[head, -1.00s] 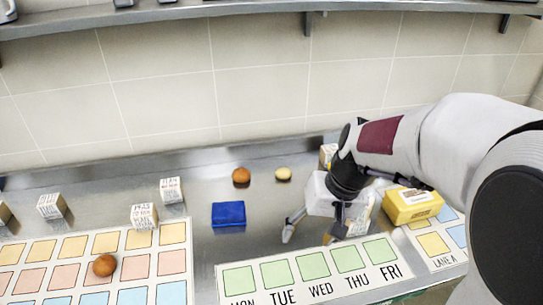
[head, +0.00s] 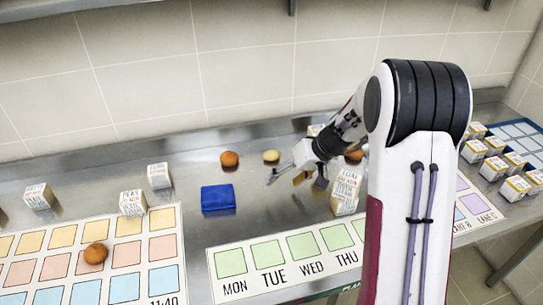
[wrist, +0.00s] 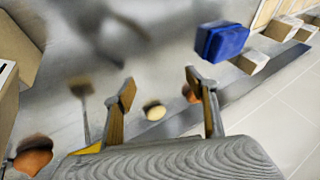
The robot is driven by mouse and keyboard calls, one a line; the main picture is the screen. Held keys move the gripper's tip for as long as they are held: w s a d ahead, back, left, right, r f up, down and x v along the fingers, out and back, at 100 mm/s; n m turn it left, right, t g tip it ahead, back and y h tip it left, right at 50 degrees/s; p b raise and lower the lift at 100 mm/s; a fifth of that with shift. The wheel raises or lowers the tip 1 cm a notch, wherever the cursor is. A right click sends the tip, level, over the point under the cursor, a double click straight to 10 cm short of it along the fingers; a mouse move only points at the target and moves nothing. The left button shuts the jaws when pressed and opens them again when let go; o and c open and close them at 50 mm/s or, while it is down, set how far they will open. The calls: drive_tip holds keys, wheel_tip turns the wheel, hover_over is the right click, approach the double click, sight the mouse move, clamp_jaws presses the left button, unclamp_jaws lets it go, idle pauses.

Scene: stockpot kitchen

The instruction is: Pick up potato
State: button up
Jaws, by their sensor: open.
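The potato is likely the small pale yellow lump (head: 271,156) on the steel counter near the back wall. In the wrist view the potato (wrist: 154,111) shows between my two fingers, a little blurred. My gripper (head: 295,180) is open and empty, just right of and in front of the potato in the head view, apart from it. The wrist view shows both fingers (wrist: 160,85) spread, with nothing between the pads.
A brown-orange round item (head: 229,159) lies left of the potato, and another (head: 354,155) shows partly behind my arm. A blue box (head: 218,197) stands front left. A white carton (head: 346,192) stands near my arm. A weekday board (head: 290,262) lies in front.

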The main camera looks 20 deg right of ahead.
sight(275, 155)
drive_tip(key=shift+n+t, duration=0.8)
drive_tip(key=shift+n, duration=0.1)
drive_tip(key=w, duration=0.2)
drive_tip(key=w+d, duration=0.1)
drive_tip(key=w, duration=0.1)
drive_tip(key=w+d+f, duration=0.1)
drive_tip(key=w, duration=0.1)
drive_tip(key=shift+w, duration=0.4)
drive_tip(key=shift+n+t, duration=0.7)
drive_tip(key=shift+n, duration=0.2)
drive_tip(key=w+r, duration=0.1)
drive_tip(key=w, duration=0.1)
drive_tip(key=w+d+r, duration=0.1)
drive_tip(key=shift+w+d+r, duration=0.1)
drive_tip(key=shift+w+r, duration=0.2)
drive_tip(key=shift+w, duration=0.05)
drive_tip(key=shift+w+d+r+n, duration=0.1)
drive_tip(key=shift+w+r+n, duration=0.1)
drive_tip(key=shift+w+n, duration=0.1)
drive_tip(key=shift+d+n+h, duration=0.1)
drive_tip(key=shift+n+h, duration=0.2)
drive_tip(key=shift+n, duration=0.5)
drive_tip(key=shift+x, duration=1.35)
drive_tip(key=shift+f+x, duration=0.2)
drive_tip(key=shift+x, duration=2.25)
